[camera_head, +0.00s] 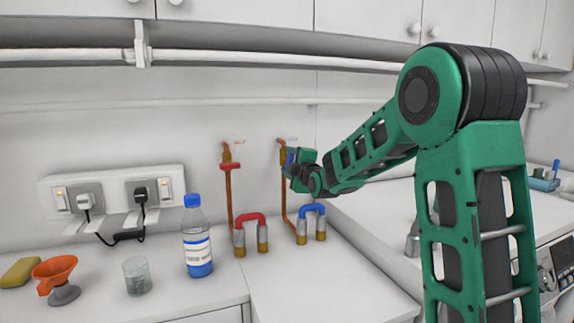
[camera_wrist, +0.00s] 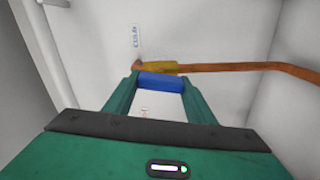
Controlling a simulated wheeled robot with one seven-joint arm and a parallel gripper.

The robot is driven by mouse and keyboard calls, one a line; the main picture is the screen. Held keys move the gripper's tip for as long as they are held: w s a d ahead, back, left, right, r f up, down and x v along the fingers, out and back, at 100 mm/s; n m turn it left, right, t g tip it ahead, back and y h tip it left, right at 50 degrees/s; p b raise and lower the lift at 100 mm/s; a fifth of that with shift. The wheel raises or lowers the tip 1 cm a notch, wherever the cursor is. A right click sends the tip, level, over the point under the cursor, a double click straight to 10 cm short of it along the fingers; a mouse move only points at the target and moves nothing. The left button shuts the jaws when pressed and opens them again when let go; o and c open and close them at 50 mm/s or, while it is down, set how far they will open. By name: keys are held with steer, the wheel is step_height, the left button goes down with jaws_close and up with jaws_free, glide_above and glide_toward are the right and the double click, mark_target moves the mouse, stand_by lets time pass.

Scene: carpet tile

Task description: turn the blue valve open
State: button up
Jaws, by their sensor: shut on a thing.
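The blue valve handle (camera_wrist: 160,82) sits between the two green fingers of my gripper (camera_wrist: 160,95) in the wrist view. The fingers are shut on it from both sides. Its brass body (camera_wrist: 160,67) joins a copper pipe (camera_wrist: 235,66). In the head view my gripper (camera_head: 291,164) is at the wall, at the top of the right copper pipe, and hides most of the blue handle. A small label (camera_wrist: 135,37) is on the wall beside the valve.
A red valve (camera_head: 230,166) is on the pipe to the left. Red (camera_head: 249,219) and blue (camera_head: 312,209) curved fittings stand on the counter below. A blue-capped bottle (camera_head: 197,240), a glass (camera_head: 137,277) and an orange funnel (camera_head: 55,270) stand at the left.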

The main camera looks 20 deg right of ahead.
steer(key=shift+a+f+n, duration=0.25)
steer(key=shift+f+n, duration=0.05)
steer(key=shift+n, duration=0.8)
steer(key=shift+f, duration=0.1)
steer(key=o, duration=1)
steer(key=shift+o, duration=0.2)
steer(key=shift+d+r, duration=0.1)
steer(key=shift+r, duration=0.1)
steer(key=shift+s, duration=0.2)
steer(key=s, duration=1)
steer(key=shift+s, duration=0.15)
steer(key=shift+f, duration=0.1)
